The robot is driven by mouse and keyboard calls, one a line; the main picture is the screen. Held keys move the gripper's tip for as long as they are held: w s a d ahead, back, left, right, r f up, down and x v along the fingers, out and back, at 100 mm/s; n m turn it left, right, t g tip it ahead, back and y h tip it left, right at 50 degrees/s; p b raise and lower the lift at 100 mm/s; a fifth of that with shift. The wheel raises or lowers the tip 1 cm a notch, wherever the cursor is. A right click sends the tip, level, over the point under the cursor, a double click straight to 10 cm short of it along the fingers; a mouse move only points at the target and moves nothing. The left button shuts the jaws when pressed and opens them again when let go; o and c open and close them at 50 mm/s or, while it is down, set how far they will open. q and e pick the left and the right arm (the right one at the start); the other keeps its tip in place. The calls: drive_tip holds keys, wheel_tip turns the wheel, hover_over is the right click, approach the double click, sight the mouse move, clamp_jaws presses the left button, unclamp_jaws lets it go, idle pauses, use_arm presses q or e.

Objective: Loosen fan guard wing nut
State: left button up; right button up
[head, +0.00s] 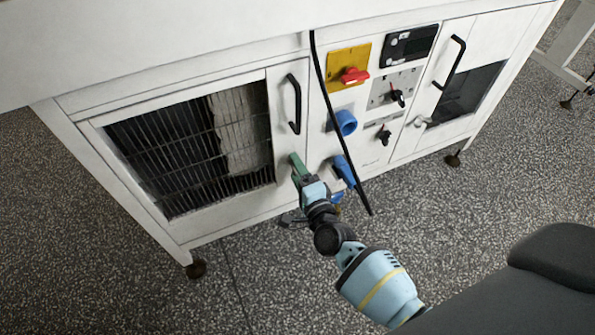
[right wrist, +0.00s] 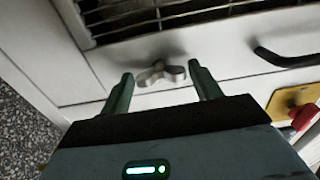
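The grey metal wing nut (right wrist: 161,73) sits on the white door frame in the right wrist view, just beside the barred guard (right wrist: 165,17). My right gripper (right wrist: 160,76) is open, with one green finger on each side of the wing nut. Gaps show between the wing nut and both fingers. In the head view, my right gripper (head: 298,168) is at the door frame, right of the barred guard (head: 190,150), and it hides the wing nut. My left gripper is not in view.
A black door handle (head: 294,104) is just above the right gripper. A black cable (head: 333,125) hangs close to it. Blue connectors (head: 345,122), a red switch (head: 354,75) and knobs are to the right.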

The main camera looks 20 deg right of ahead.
drive_tip(key=o, duration=0.3)
drive_tip(key=s+p, duration=0.1)
drive_tip(key=s, duration=0.6)
drive_tip(key=shift+s+p, duration=0.4)
drive_tip(key=shift+d, duration=0.1)
